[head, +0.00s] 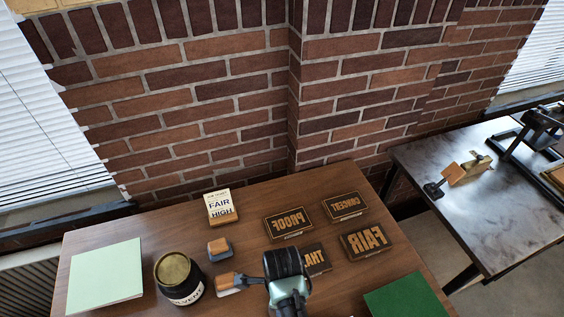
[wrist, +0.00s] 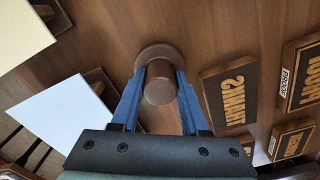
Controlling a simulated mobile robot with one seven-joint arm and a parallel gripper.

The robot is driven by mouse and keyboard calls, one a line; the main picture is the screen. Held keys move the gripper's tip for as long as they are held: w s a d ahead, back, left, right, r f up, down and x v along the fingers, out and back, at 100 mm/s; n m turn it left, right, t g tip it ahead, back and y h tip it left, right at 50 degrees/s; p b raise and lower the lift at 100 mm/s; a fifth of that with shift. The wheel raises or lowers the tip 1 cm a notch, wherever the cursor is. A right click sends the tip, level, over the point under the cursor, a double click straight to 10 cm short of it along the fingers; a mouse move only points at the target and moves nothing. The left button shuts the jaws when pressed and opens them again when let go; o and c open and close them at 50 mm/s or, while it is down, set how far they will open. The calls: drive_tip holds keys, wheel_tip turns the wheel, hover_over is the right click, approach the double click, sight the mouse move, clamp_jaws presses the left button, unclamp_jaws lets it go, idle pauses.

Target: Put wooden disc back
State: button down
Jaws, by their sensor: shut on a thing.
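The wooden disc (wrist: 146,56) is brown and round, with a thick round knob toward the camera. It shows in the wrist view between the two blue fingers of my gripper (wrist: 158,82), which is shut on the knob. The disc is over the brown wooden table top (wrist: 240,30); I cannot tell whether it touches the wood. In the head view my arm's dark end covers that spot, and the disc and fingertips are hidden.
A black solvent jar (head: 186,292), pale green sheets (head: 106,275), a card stand (head: 221,207) and a green mat (head: 405,297) are nearby. A dark table (head: 480,200) stands right.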

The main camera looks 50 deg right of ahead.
drive_tip(key=shift+f, duration=0.1)
drive_tip(key=shift+c, duration=2)
unclamp_jaws()
wheel_tip(320, 180, up, 12)
drive_tip(key=shift+w+r, duration=0.1)
drive_tip(key=shift+r, duration=0.1)
